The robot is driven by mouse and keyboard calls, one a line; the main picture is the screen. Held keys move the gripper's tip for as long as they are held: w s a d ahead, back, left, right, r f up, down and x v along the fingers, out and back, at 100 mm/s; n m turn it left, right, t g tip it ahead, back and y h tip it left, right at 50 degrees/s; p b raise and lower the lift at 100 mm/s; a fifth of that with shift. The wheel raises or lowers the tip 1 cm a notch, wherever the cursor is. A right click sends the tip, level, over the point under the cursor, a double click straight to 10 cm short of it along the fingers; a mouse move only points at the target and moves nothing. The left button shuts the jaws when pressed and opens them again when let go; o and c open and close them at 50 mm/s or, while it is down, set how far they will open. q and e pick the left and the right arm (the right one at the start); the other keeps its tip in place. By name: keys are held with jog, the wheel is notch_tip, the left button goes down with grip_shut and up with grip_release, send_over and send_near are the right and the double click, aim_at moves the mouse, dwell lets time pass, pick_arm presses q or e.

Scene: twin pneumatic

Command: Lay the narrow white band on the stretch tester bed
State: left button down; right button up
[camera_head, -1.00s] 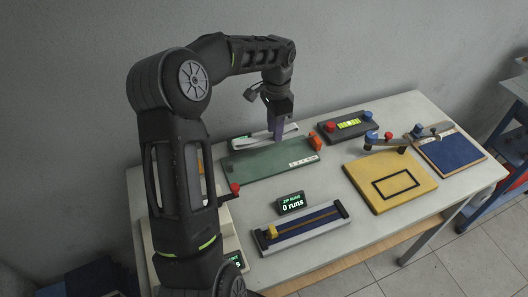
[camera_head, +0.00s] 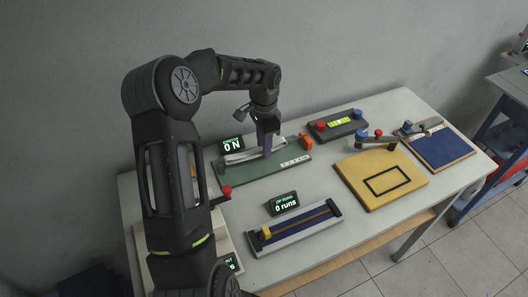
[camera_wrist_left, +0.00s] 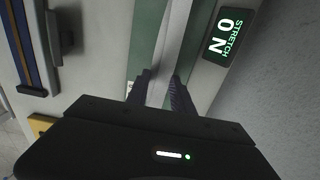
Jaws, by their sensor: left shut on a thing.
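The stretch tester bed (camera_head: 262,171) is a long green plate at the back left of the table, with an orange-red block (camera_head: 306,142) at its right end. Its display (camera_head: 232,145) reads 0 N; it also shows in the left wrist view (camera_wrist_left: 223,35). My left gripper (camera_head: 268,150) points down over the bed and is shut on the narrow white band (camera_head: 241,157). In the left wrist view the band (camera_wrist_left: 171,45) runs lengthwise between the fingers (camera_wrist_left: 160,92), over the green plate. I cannot tell if it touches the bed. My right gripper is not in view.
A zip slide rig (camera_head: 295,229) with a "0 runs" display (camera_head: 285,203) stands in front. A dark box with red and blue knobs (camera_head: 342,124), a yellow board (camera_head: 380,180) and a blue pad (camera_head: 440,149) are to the right. A red knob (camera_head: 221,194) stands near my left arm.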

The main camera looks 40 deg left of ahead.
aim_at(264, 159)
pick_arm(q)
jog(key=shift+f+b, duration=0.4)
jog(key=shift+f, duration=1.45)
jog(key=shift+f, duration=0.1)
jog(key=c, duration=1.1)
grip_release()
notch_tip(264, 159, up, 12)
jog(key=shift+p, duration=0.4)
